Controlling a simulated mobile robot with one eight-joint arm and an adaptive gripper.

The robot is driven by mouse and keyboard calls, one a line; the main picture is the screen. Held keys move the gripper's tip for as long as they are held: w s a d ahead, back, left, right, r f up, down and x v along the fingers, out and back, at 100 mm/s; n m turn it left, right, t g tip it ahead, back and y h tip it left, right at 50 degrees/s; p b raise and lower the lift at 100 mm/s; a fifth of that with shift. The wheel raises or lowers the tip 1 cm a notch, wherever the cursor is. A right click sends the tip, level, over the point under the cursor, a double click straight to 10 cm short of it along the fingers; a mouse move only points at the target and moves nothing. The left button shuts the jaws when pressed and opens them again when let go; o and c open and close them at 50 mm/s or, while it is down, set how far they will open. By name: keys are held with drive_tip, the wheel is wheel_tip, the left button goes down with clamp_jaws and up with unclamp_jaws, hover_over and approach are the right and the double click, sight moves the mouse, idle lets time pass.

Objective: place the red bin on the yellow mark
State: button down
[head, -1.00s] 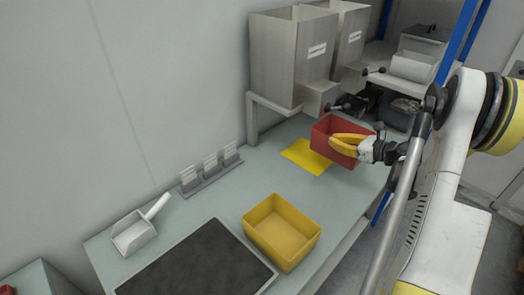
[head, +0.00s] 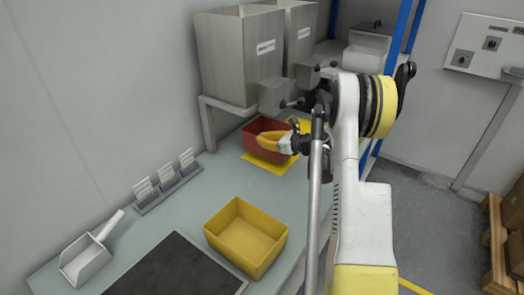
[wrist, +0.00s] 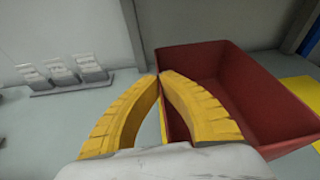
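The red bin (head: 262,135) is an open box at the far end of the bench, over or on a yellow mark (head: 262,164). A strip of that yellow shows along its near side. Another yellow patch (head: 302,126) shows behind it to the right. I cannot tell whether the bin touches the bench. My gripper (head: 262,140) has yellow fingers closed on the bin's near wall. In the wrist view the fingertips (wrist: 160,78) meet at the wall of the red bin (wrist: 245,90), one finger inside. Yellow shows beyond the bin (wrist: 303,92). The bin's underside is hidden.
A yellow bin (head: 246,236) stands nearer on the bench, beside a dark mat (head: 175,268). A white scoop (head: 88,256) and a card holder (head: 168,187) lie along the wall. Metal hoppers (head: 240,60) stand just behind the red bin.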

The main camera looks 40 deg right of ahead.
sight(262, 152)
wheel_tip(262, 152, down, 4)
drive_tip(key=shift+f+b, duration=0.1)
drive_tip(key=shift+b, duration=1)
drive_tip(key=shift+r, duration=0.2)
drive_tip(key=shift+f, duration=0.1)
drive_tip(key=c, duration=1.6)
unclamp_jaws()
drive_tip(key=shift+s+r, duration=0.2)
drive_tip(key=shift+s, duration=0.05)
drive_tip(key=p+v, duration=0.3)
drive_tip(key=v, duration=0.8)
drive_tip(key=shift+s+d+p, duration=0.15)
drive_tip(key=shift+s+p, duration=0.1)
drive_tip(key=shift+p, duration=0.15)
